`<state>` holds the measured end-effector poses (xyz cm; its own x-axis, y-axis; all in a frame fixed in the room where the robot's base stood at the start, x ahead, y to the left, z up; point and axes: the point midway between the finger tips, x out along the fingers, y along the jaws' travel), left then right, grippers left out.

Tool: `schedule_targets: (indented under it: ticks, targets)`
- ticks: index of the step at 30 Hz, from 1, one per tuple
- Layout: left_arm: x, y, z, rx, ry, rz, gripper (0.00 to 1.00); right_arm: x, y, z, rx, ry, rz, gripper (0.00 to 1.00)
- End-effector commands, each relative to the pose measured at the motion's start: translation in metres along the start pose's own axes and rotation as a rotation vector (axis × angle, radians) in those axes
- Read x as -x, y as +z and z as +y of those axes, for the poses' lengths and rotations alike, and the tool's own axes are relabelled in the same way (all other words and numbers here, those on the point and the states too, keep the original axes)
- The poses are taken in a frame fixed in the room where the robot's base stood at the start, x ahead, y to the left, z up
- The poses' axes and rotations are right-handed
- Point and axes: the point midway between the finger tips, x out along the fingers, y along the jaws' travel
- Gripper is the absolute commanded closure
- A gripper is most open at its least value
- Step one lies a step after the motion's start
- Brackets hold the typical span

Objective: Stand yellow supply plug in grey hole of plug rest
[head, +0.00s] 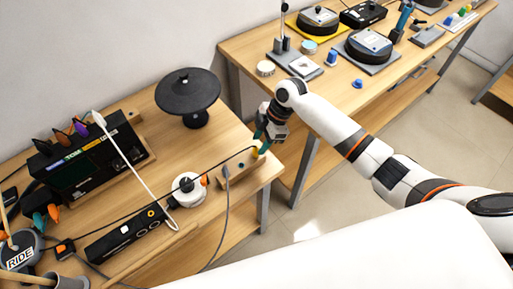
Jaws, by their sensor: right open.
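The plug rest (246,173) is a small wooden block at the right front corner of the near table. The yellow supply plug (255,152) is at the right end of the block, with a black cable running to it from the left. My right gripper (262,141) is open, with its teal fingers just above and beside the yellow plug. Whether the plug is seated in a hole cannot be told at this size. A grey cable end (226,171) stands at the block's left end, and the grey hole is not clearly seen. My left gripper is out of view.
A black drum pad (188,93) stands behind on the near table (150,105). A white round device (188,190) and a black module (125,236) lie left of the rest. A second table (250,50) with more pads stands at the back right, with a gap between the tables.

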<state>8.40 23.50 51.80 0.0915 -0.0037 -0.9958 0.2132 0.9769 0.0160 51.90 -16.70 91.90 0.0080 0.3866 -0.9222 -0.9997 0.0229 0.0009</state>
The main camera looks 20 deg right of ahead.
Motion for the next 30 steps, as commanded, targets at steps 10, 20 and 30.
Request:
schedule_targets:
  ticks: [10, 20, 30]
  targets:
    - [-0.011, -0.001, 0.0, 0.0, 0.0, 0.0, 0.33, 0.063, -0.001, -0.001, 0.0, -0.003, 0.001, 0.57]
    - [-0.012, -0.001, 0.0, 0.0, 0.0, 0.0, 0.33, 0.074, 0.0, 0.0, 0.0, 0.001, 0.001, 0.57]
    - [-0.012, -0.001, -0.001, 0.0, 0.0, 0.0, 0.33, 0.073, 0.0, 0.0, 0.0, 0.0, 0.001, 0.57]
